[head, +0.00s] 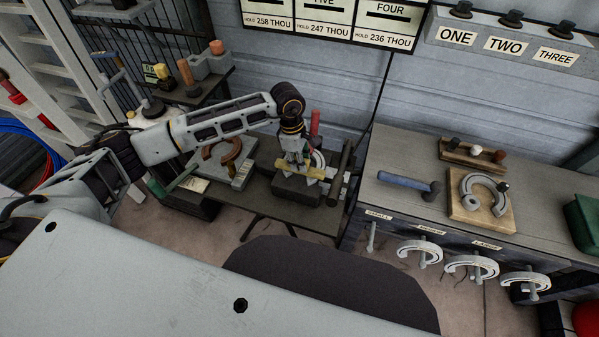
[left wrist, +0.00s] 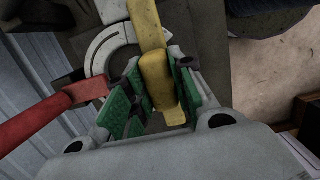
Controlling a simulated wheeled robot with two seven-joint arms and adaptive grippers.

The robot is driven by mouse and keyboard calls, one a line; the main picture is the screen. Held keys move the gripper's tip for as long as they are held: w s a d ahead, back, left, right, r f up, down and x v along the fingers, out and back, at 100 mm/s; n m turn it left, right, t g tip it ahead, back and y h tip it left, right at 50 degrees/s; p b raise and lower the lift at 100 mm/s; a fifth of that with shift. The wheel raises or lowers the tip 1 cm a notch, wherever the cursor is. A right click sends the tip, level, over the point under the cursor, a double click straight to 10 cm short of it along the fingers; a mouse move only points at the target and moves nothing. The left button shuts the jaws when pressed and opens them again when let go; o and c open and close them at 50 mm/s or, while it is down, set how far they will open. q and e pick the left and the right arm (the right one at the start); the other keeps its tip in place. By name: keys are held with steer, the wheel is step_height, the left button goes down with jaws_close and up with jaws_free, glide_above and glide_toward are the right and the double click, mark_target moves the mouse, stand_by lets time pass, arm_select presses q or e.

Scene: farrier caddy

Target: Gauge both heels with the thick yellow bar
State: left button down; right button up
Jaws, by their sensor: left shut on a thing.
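My left gripper (head: 298,163) is shut on the thick yellow bar (head: 314,172), above a dark block on the middle bench. In the left wrist view the yellow bar (left wrist: 160,75) lies between the green finger pads (left wrist: 160,92) and reaches away from me. A pale horseshoe (left wrist: 108,42) shows beyond the fingers, with the bar's far end at its right side; I cannot tell whether they touch. In the head view the horseshoe (head: 319,159) is mostly hidden behind the gripper. My right gripper is not in view.
A red-handled tool (left wrist: 45,120) stands close beside the left gripper. A dark upright handle (head: 341,165) is just right of the block. The right bench holds a blue-handled hammer (head: 405,184) and a horseshoe on a wooden board (head: 500,217).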

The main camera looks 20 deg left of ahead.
arm_select(q)
steer(key=shift+r+p, duration=0.35)
steer(key=shift+r, duration=0.6)
stand_by(0.8)
steer(key=shift+r+p, duration=0.55)
steer(key=shift+r, duration=1)
